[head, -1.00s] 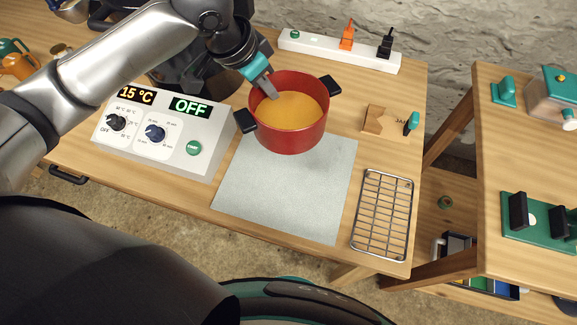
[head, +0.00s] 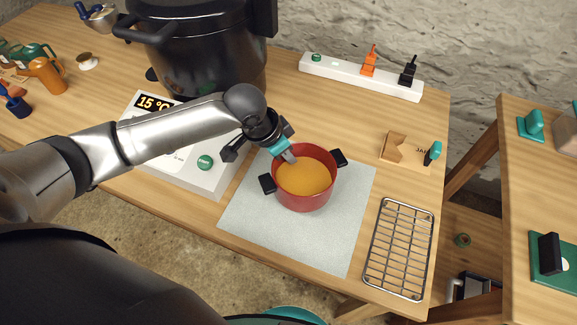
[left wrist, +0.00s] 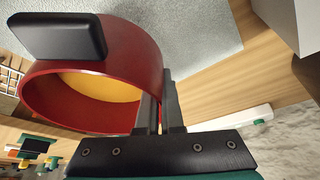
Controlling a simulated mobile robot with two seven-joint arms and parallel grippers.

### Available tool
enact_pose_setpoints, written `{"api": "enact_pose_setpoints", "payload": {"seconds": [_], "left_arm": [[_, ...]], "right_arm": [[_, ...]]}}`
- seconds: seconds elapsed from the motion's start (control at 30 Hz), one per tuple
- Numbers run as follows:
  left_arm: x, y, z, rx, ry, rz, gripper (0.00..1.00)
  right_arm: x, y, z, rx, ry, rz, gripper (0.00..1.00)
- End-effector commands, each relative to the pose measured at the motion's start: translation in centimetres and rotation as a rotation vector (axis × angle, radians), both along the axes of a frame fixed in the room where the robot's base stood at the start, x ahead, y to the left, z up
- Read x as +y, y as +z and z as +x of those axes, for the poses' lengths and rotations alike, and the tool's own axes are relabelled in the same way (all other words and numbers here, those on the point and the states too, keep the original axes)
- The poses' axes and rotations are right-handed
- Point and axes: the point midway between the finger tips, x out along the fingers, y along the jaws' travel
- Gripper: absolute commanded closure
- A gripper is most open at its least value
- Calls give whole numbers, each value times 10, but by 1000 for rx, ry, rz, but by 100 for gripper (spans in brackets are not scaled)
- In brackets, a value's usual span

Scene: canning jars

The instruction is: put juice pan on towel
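The red juice pan (head: 305,192), with two black handles and orange juice inside, is upright over the upper middle of the grey towel (head: 290,245). I cannot tell for sure whether its base touches the towel. My left gripper (head: 289,156) is at the pan's far rim in the head view. In the left wrist view the fingers (left wrist: 160,112) straddle the red wall of the pan (left wrist: 150,50), one inside and one outside, and are closed on it. The towel (left wrist: 200,30) shows behind the pan there. My right gripper is not in view.
A wire rack (head: 399,250) lies right of the towel. The control box (head: 205,180) is at the left, with a large black pot (head: 205,50) behind. A power strip (head: 345,72) and a wooden block (head: 392,147) are toward the back right.

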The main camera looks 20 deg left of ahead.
Motion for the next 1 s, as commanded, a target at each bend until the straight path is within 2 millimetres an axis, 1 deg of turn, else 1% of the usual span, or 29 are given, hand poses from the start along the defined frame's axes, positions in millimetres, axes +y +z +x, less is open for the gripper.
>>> {"api": "enact_pose_setpoints", "payload": {"seconds": [0.07,0.2,0.3,0.57,0.7,0.73,0.9,0.97,1.0], "left_arm": [[-1,-6,0,-2,1,-3,100],[-1,-27,0,0,0,-1,100],[-1,-39,0,-1,-1,-3,100],[-1,-39,1,-3,-1,-3,100],[-1,-42,1,-3,1,-3,100],[0,-44,-1,2,0,1,93],[0,-44,-1,1,-1,2,74],[0,-43,-1,1,-1,2,67],[0,-44,-1,1,-1,2,66]], "right_arm": [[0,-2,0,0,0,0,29],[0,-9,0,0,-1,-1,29],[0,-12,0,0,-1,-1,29],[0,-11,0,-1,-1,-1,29],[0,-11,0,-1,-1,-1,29],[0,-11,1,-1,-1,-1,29],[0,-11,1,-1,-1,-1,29],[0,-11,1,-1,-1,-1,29],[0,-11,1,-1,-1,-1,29]]}}
